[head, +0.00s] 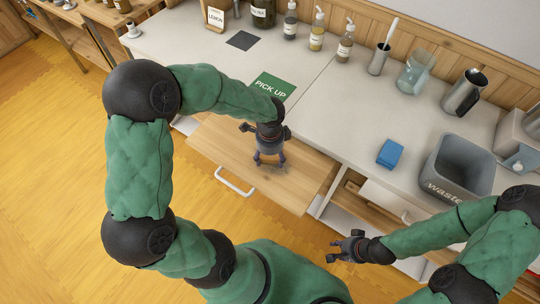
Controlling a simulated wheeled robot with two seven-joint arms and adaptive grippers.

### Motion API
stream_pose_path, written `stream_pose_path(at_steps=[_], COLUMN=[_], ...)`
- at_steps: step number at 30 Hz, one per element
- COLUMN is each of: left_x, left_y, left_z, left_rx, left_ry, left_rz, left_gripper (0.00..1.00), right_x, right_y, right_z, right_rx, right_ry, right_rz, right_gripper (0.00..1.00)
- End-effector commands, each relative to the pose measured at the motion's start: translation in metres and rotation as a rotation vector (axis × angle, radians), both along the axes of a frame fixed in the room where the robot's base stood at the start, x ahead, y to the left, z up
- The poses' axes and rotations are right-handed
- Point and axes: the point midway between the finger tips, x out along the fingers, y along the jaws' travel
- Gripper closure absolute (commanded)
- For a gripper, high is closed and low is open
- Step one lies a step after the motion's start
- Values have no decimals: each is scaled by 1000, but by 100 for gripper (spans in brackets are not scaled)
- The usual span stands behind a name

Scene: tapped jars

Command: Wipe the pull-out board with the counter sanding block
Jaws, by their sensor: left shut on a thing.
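The pull-out board (225,150) is a light wooden panel drawn out from under the counter, with a white handle on its front. My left gripper (269,162) points down over the board's right half. It is shut on a small greyish thing, apparently the sanding block (270,169), mostly hidden by the fingers. The block is at or close to the board's surface; I cannot tell whether it touches. My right gripper (338,250) is open and empty, low in front of the counter.
A blue block (390,153) lies on the counter beside a grey waste bin (458,168). A green "PICK UP" mat (272,87) lies behind the board. Bottles (317,32), a glass pitcher (415,73) and a metal jug (463,93) stand along the back.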

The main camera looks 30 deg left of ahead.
Motion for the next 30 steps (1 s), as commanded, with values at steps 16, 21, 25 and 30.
stream_pose_path(at_steps=[16,21,25,30], left_x=[1,2,3,3], left_y=[16,30,41,56], left_z=[1,1,1,1], left_rx=[0,0,0,0], left_ry=[0,0,0,1], left_rz=[3,3,2,3], left_gripper=[58,58,58,58], right_x=[0,0,0,0], right_y=[0,0,0,0], right_z=[6,10,12,16], right_rx=[0,0,0,0], right_ry=[0,0,0,0], right_rz=[0,0,0,0], right_gripper=[68,68,68,68])
